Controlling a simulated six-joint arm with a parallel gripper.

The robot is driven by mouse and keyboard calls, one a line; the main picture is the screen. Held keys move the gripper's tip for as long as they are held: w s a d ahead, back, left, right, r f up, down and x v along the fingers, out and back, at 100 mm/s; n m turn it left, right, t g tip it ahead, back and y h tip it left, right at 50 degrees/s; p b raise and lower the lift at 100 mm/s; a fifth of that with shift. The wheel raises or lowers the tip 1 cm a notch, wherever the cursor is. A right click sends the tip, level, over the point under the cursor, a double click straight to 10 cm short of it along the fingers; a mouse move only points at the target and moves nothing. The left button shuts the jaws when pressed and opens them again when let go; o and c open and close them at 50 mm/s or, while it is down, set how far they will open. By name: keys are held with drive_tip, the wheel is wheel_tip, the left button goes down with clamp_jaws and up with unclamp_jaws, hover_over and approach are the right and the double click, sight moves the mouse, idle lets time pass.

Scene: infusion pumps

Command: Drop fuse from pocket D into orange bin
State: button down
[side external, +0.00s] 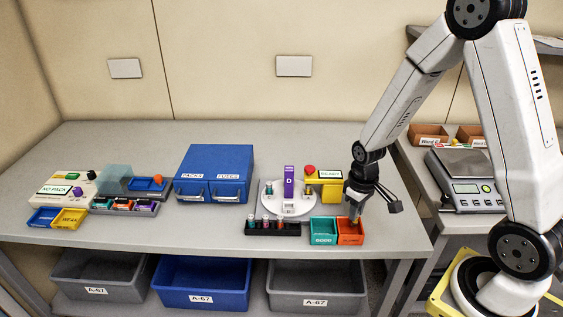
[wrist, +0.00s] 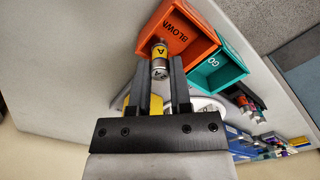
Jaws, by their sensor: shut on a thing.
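The orange bin (side external: 350,238) stands near the front right of the table, labelled "BLOWN" in the wrist view (wrist: 205,48). My gripper (side external: 354,218) points down over this bin. In the wrist view my gripper (wrist: 160,72) is shut on a small fuse (wrist: 160,67) with silver ends and a yellow band marked "A". The fuse is held at the bin's opening; I cannot tell whether it touches the bin. Pocket D shows as a purple "D" marker (side external: 289,181) on the white round carousel (side external: 272,205).
A teal bin (side external: 323,239) adjoins the orange bin on the left. A dark rack (side external: 262,229) with several fuses stands left of it. A yellow box with a red button (side external: 325,190) stands behind. The table's front edge is close to the bins.

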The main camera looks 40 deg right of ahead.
drive_tip(key=shift+c, duration=2.3)
unclamp_jaws()
drive_tip(key=shift+r, duration=0.15)
drive_tip(key=shift+r, duration=3.75)
drive_tip(key=s+a+r+t, duration=0.1)
drive_tip(key=s+a, duration=0.3)
drive_tip(key=a, duration=0.4)
drive_tip(key=shift+r+t, duration=0.15)
drive_tip(key=shift+t, duration=0.65)
